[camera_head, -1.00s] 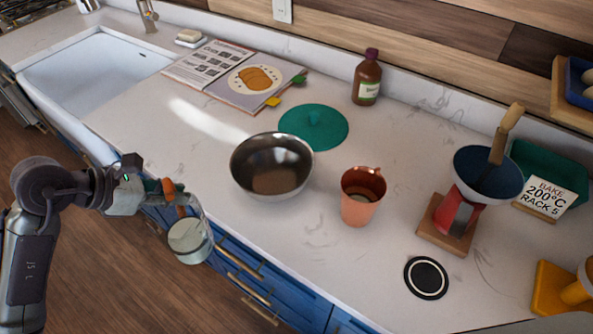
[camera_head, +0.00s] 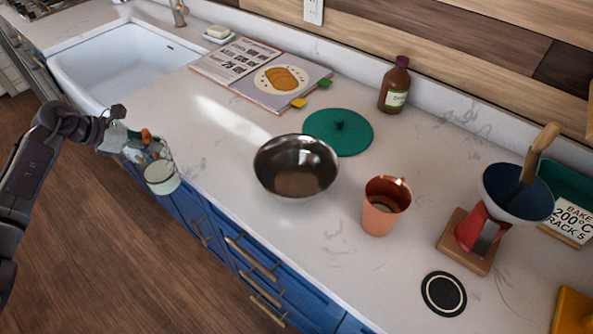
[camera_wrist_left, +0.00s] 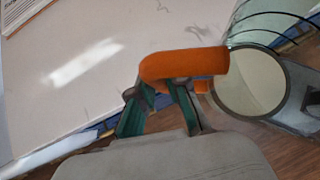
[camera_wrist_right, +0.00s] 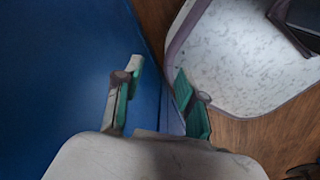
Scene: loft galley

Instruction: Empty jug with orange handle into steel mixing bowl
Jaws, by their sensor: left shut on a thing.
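The clear jug with the orange handle (camera_head: 160,172) is off the counter's front edge at the left, with pale contents at its lower end. My left gripper (camera_head: 140,138) is shut on its handle; the left wrist view shows the orange handle (camera_wrist_left: 185,64) between the green-lined fingers (camera_wrist_left: 160,100). The jug is left of the steel mixing bowl (camera_head: 296,166), well apart from it. The bowl stands on the counter and looks empty from here. My right gripper (camera_wrist_right: 155,95) is open and empty in the right wrist view, near a blue surface.
A copper cup (camera_head: 384,208) stands right of the bowl. A green lid (camera_head: 338,132) and a brown bottle (camera_head: 394,85) are behind. Counter left of the bowl is clear.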

